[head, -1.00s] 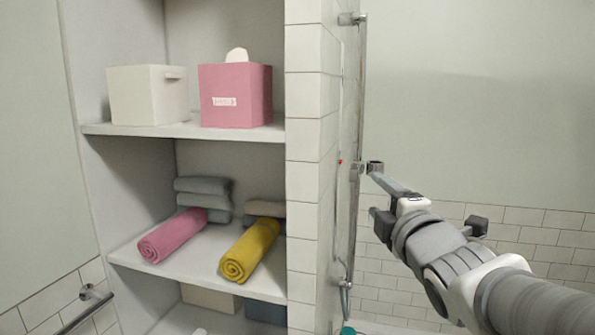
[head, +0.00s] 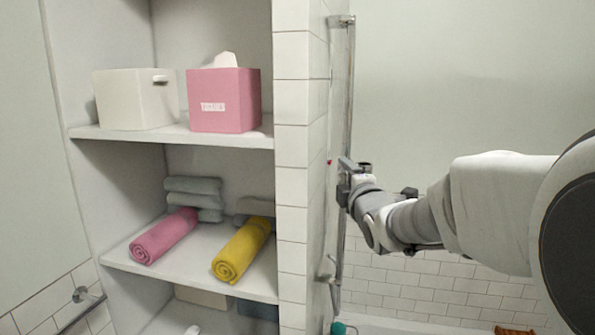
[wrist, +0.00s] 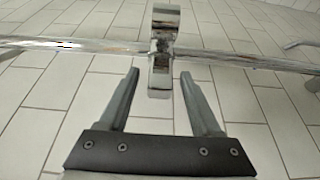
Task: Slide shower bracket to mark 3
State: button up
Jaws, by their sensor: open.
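The chrome shower bracket (wrist: 164,30) sits on the chrome rail (wrist: 95,46), which runs across the wrist view. In the head view the rail (head: 349,90) stands upright beside the tiled wall, and the bracket (head: 364,168) is partly hidden by my gripper. My gripper (wrist: 160,75) is open. Its fingertips lie either side of the bracket's near end, with gaps visible on both sides. In the head view my gripper (head: 345,180) is at the rail. A small red spot (head: 329,162) shows on the tiled wall; no mark number is readable.
Shelves at left hold a white bin (head: 135,100), a pink tissue box (head: 223,105), a rolled pink towel (head: 163,237) and a rolled yellow towel (head: 241,252). The tiled column (head: 292,200) stands between shelves and rail. Space right of the rail, above my arm, is clear.

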jog(key=shift+w, duration=0.5)
grip_shut()
dwell(1.2)
